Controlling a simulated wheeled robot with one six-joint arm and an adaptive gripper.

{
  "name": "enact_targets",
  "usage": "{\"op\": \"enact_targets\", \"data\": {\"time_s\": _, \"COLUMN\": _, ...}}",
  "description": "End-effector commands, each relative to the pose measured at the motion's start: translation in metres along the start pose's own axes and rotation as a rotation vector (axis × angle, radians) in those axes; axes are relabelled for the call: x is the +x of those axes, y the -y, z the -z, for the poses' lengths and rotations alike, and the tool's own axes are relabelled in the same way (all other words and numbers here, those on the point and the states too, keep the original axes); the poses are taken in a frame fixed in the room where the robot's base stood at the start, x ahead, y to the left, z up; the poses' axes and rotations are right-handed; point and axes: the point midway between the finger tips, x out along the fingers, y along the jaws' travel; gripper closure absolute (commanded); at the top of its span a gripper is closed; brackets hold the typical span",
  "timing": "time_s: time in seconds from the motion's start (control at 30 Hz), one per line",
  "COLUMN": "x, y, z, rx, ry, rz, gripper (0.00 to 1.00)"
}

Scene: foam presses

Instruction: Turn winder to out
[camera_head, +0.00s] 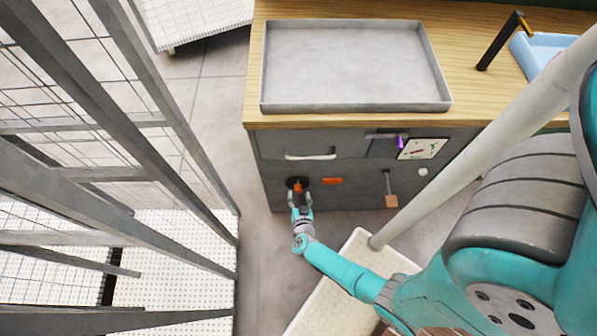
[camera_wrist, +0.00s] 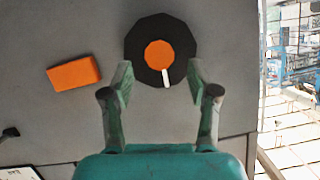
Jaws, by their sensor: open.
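The winder (camera_wrist: 160,53) is a black many-sided disc with an orange centre and a short white mark, on the grey cabinet front. In the wrist view the white mark points down. The winder also shows at the cabinet's lower left in the head view (camera_head: 297,184), partly behind my gripper. My gripper (camera_wrist: 158,75) is open and empty, its fingers on either side of the lower part of the disc in the wrist view. I cannot tell whether they touch it. In the head view my gripper (camera_head: 301,200) is right in front of the winder. No "out" label is readable.
An orange block (camera_head: 332,181) is on the cabinet front beside the winder. A drawer handle (camera_head: 311,156) is above. A grey tray (camera_head: 355,105) lies on the wooden top. A metal mesh frame (camera_head: 190,135) stands close on the left.

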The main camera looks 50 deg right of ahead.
Motion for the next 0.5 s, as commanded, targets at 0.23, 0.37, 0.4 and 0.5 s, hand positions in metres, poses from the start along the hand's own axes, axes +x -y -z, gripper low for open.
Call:
{"op": "enact_targets", "data": {"time_s": 0.23, "x": 0.028, "y": 0.000, "z": 0.000, "rx": -0.001, "ry": 0.000, "rz": -0.002, "gripper": 0.40}}
{"op": "enact_targets", "data": {"time_s": 0.37, "x": 0.033, "y": -0.001, "z": 0.000, "rx": -0.001, "ry": 0.002, "rz": -0.001, "gripper": 0.40}}
{"op": "enact_targets", "data": {"time_s": 0.4, "x": 0.034, "y": -0.001, "z": 0.000, "rx": -0.001, "ry": 0.002, "rz": -0.001, "gripper": 0.40}}
{"op": "enact_targets", "data": {"time_s": 0.5, "x": 0.035, "y": -0.001, "z": 0.000, "rx": -0.001, "ry": 0.002, "rz": 0.000, "gripper": 0.40}}
